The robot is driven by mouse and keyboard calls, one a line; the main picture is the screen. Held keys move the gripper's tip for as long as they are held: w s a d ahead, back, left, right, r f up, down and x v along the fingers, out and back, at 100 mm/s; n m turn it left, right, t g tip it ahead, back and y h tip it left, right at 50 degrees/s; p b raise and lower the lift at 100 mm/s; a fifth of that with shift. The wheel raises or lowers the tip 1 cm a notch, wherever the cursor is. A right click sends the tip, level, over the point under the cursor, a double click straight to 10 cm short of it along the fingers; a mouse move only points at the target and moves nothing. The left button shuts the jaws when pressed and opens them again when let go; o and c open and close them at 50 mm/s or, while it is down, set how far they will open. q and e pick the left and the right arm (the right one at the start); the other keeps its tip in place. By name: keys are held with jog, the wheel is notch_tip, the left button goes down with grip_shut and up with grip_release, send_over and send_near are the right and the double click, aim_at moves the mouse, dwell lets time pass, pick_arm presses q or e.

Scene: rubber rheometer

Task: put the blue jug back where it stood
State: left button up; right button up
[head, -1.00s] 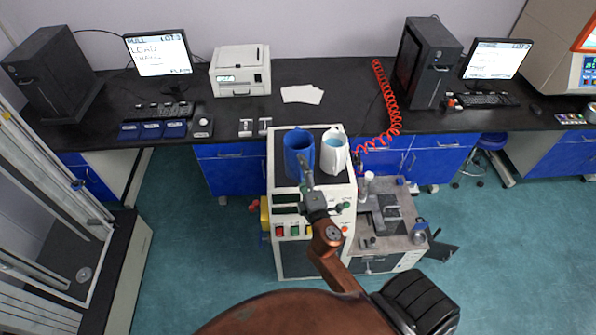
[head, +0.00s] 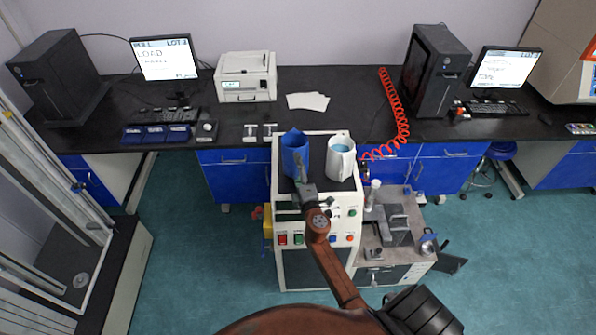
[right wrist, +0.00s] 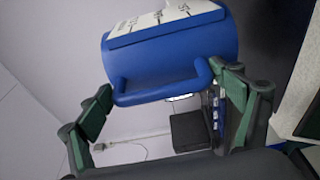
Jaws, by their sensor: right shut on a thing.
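The blue jug (head: 291,150) is at the left part of the white machine's dark top (head: 317,178) in the head view. My right gripper (head: 301,170) reaches it from the near side and is shut on its handle. In the right wrist view the jug (right wrist: 170,55) shows its blue handle (right wrist: 160,90) between my green-padded fingers, with a white label above. I cannot tell whether its base touches the top. A white jug with pale blue contents (head: 341,160) stands to its right, apart from it. My left gripper is not in view.
A red coiled hose (head: 392,105) hangs behind and right of the machine. A small bench with a metal device (head: 396,228) adjoins its right side. Behind is a black counter with a printer (head: 245,77), paper sheets (head: 308,101) and computers.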

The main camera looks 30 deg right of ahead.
jog(key=shift+w+f+b, duration=0.1)
jog(key=shift+f+b, duration=0.8)
jog(key=shift+f, duration=0.45)
jog(key=o, duration=2)
jog(key=shift+f, duration=0.35)
jog(key=shift+r, duration=0.15)
jog(key=b+v, duration=0.1)
jog(key=v, duration=1.1)
jog(key=shift+d, duration=0.1)
